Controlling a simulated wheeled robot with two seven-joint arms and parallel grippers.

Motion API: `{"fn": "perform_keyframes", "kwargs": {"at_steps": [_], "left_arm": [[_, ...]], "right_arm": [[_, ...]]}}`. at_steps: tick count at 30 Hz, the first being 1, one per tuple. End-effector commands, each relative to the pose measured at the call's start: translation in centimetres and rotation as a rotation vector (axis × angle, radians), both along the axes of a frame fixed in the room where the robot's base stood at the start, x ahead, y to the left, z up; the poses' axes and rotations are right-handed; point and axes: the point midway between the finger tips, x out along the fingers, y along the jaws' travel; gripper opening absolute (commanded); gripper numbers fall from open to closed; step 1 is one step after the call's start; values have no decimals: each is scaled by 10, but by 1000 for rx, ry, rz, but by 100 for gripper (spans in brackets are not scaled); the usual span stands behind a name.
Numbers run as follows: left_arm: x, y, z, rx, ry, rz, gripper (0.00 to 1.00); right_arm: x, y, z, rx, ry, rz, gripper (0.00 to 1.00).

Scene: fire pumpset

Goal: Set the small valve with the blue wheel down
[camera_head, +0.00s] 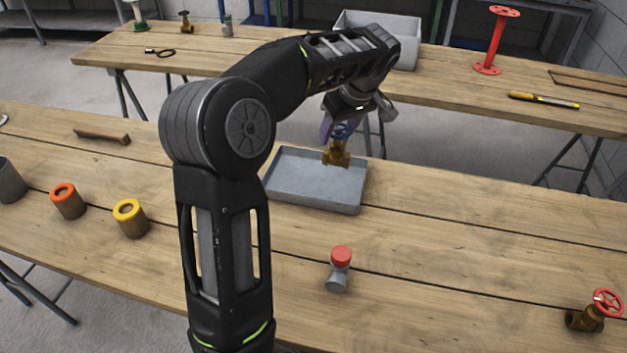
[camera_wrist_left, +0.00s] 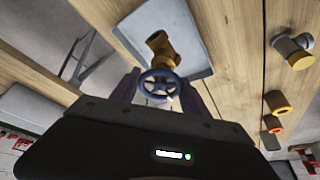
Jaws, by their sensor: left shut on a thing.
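The small brass valve (camera_head: 337,155) with the blue wheel (camera_head: 341,131) hangs upright from my left gripper (camera_head: 345,122), over the back right part of the grey tray (camera_head: 300,205). The gripper is shut on it at the blue wheel. In the left wrist view the blue wheel (camera_wrist_left: 159,83) sits between the fingers, with the brass body (camera_wrist_left: 161,46) beyond it in front of the tray (camera_wrist_left: 195,40). I cannot tell whether the valve touches the tray. My right gripper is in neither view.
A grey bin (camera_head: 407,52) and a red flanged pipe (camera_head: 494,42) stand on the back table. The near table right of the tray is clear.

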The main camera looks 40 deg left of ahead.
Motion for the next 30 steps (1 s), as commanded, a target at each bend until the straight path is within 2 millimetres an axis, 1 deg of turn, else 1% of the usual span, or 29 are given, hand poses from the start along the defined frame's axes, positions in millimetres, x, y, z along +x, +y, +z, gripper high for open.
{"fn": "perform_keyframes", "kwargs": {"at_steps": [11, 14, 21, 24, 30], "left_arm": [[0, 0, 0, 0, -2, 5, 0], [0, 0, -8, 1, -1, 4, 0], [-1, 0, -48, 1, 2, 3, 0], [0, 0, -59, 0, 0, 4, 0], [0, 0, -62, 0, -3, 4, 0]], "right_arm": [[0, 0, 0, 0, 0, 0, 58], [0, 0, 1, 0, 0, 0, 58], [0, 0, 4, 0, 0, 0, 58], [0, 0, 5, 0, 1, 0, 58], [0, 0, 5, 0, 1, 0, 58]]}}
